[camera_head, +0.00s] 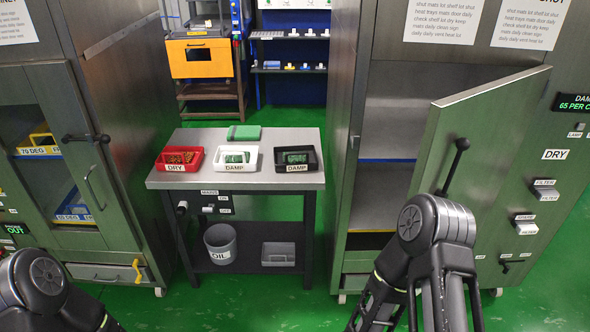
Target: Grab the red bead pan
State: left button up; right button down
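The red bead pan (191,168) sits at the left end of the metal table's top, with a DRY label on its front and orange-brown beads inside. A white pan (252,168) labelled DAMP and a black pan (312,167) labelled DAMP stand to its right, each with green contents. My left arm shows only at the bottom left corner and my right arm at the bottom right. Neither gripper can be made out in the frame. Both arms are apart from the red pan, and nothing touches it.
The metal table (225,188) stands between two large cabinets. A green item (244,132) lies behind the pans. A cabinet door (470,140) stands open at the right. A grey bucket (221,243) and a grey bin (278,254) sit on the lower shelf. Green floor is clear in front.

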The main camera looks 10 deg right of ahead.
aim_at(176, 157)
jog(key=i+j+z, duration=0.7)
jog(key=i+j, duration=0.2)
jog(key=i+j+z, duration=0.35)
jog(key=j, duration=0.3)
